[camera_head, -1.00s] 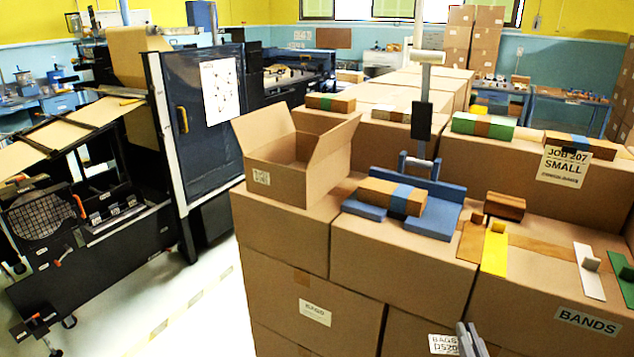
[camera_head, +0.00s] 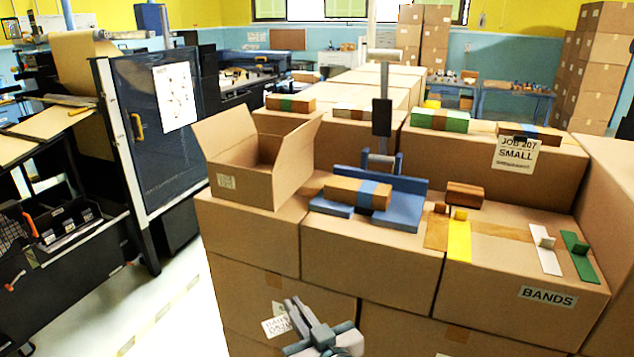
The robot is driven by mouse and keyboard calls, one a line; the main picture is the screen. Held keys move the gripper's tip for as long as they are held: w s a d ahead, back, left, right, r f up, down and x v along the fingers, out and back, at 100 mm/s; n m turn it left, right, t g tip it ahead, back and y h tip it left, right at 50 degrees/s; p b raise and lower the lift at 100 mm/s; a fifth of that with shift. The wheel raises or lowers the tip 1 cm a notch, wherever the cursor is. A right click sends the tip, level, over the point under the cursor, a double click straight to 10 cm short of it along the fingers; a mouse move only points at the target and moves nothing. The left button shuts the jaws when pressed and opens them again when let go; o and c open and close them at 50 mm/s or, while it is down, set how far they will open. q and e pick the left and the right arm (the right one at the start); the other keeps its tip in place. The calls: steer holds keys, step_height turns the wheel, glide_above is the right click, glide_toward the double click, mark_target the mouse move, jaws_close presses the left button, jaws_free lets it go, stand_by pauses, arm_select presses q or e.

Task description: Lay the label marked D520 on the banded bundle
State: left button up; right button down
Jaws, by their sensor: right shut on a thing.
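The banded bundle (camera_head: 345,192) is a brown kraft block with a blue band around its middle. It lies on a blue stand (camera_head: 403,212) on top of the cartons. My right gripper (camera_head: 299,314) is low in the view, in front of the carton stack and below the bundle. It is shut on a white label (camera_head: 274,326) that sticks out to the left of the fingers. The label is tilted, and its print is partly hidden and too small to read surely now. My left gripper is not in view.
An open carton (camera_head: 245,180) stands left of the bundle. A brown block (camera_head: 464,195) and tabbed yellow (camera_head: 458,243), white (camera_head: 546,258) and green (camera_head: 580,262) strips lie to the right. A dark post (camera_head: 382,117) rises behind the bundle. Other banded bundles (camera_head: 440,120) lie further back.

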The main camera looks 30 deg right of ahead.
steer(key=shift+a, duration=0.1)
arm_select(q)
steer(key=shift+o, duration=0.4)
